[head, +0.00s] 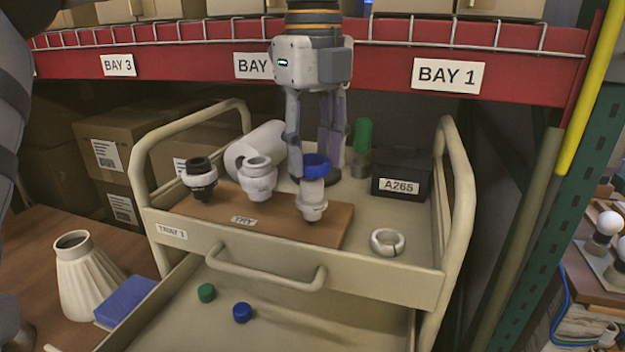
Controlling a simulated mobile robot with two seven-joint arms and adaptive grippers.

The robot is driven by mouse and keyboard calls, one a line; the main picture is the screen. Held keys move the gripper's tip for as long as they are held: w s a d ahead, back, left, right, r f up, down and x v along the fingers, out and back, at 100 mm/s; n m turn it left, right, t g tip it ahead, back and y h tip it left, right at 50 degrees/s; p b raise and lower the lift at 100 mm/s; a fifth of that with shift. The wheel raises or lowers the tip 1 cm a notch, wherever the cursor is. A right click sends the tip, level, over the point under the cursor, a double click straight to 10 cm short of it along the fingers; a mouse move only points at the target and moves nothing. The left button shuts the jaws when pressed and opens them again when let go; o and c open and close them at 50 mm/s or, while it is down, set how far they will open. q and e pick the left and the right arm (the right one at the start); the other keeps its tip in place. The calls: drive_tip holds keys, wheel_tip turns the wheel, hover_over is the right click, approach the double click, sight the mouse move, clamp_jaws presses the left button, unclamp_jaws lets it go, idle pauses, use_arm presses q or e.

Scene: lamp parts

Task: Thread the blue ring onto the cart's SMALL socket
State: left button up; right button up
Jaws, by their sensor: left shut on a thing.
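The blue ring (316,162) is between the fingertips of my left gripper (309,166), which is shut on it and points down from above. The ring is at the upper end of the rightmost socket (312,200), a pale part with a narrow upright top. I cannot tell whether the ring is around that top or just above it. A white socket (258,178) stands in the middle of the wooden board, and a black-and-white socket (200,178) stands at its left. All three are on the cart (459,215). My right gripper is not in view.
On the cart are a white cylinder (254,147), a green cylinder (363,136), a black box (402,172) and a loose white ring (387,242). The open drawer holds a green cap (206,292) and a blue cap (242,312). A red shelf beam (200,62) crosses above.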

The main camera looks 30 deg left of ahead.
sight(313, 200)
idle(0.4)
use_arm(q)
drive_tip(key=shift+f, duration=1.3)
drive_tip(key=shift+f, duration=0.65)
idle(0.4)
drive_tip(key=shift+o, duration=0.7)
drive_tip(key=c, duration=0.6)
drive_tip(key=shift+f, duration=0.1)
drive_tip(key=shift+c, duration=0.3)
drive_tip(key=shift+s+f, duration=0.1)
drive_tip(key=shift+f, duration=0.1)
